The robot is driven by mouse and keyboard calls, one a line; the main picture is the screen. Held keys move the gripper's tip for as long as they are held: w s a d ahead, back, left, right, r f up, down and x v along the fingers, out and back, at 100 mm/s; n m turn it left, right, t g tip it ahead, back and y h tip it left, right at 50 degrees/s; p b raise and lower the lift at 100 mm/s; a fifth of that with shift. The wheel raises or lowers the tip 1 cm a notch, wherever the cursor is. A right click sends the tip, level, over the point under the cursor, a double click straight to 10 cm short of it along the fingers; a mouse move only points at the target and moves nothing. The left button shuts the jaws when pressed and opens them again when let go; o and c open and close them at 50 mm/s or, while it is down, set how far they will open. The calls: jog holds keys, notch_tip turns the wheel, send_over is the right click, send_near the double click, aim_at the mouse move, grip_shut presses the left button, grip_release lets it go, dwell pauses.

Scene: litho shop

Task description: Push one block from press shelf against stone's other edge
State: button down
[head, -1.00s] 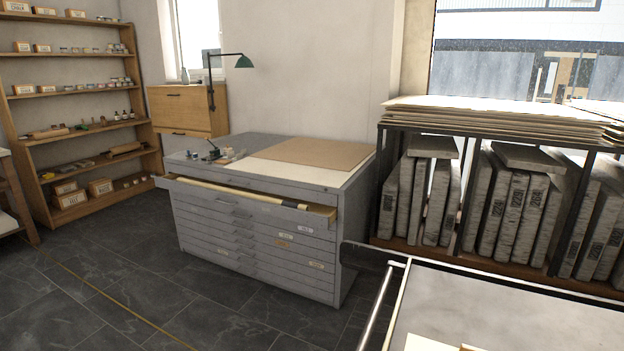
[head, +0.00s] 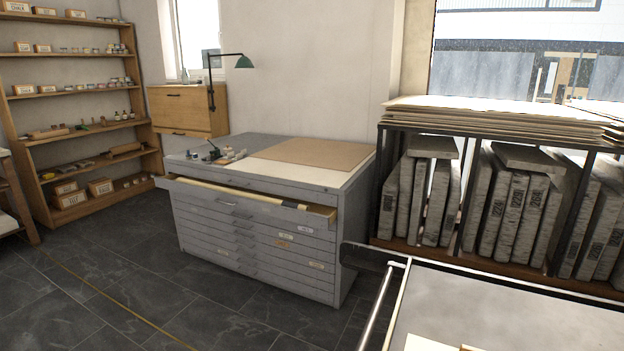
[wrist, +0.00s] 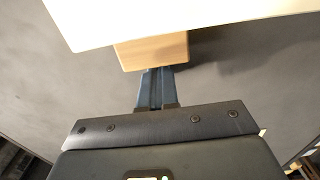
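In the wrist view a light wooden block (wrist: 152,50) lies on a grey surface (wrist: 245,70), up against or very near the edge of a cream slab (wrist: 180,15), which looks like the stone. The slab partly hides the block's far side. My gripper (wrist: 156,72) has its blue fingers side by side, seemingly shut with nothing between them. Their tips are at the block's near face; I cannot tell whether they touch it. In the head view the press bed (head: 520,300) shows at lower right, with a cream corner (head: 428,342) and a bit of wood (head: 467,348) at the bottom edge.
A metal rail (head: 382,305) runs along the bed's left side. A grey drawer cabinet (head: 250,235) with its top drawer pulled out stands beyond. A rack of stone slabs (head: 515,205) stands behind the bed. The floor at lower left is clear.

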jog(key=shift+w+a+r+p, duration=0.15)
jog(key=shift+w+a+p, duration=0.15)
jog(key=shift+a, duration=0.2)
jog(key=shift+w+a+r+p, duration=0.15)
jog(key=shift+a+p, duration=0.15)
jog(key=shift+a, duration=0.15)
notch_tip(320, 180, up, 5)
jog(key=p, duration=0.5)
jog(key=shift+r, duration=0.15)
notch_tip(320, 180, up, 2)
jog(key=shift+r+p, duration=0.25)
jog(key=shift+p, duration=0.15)
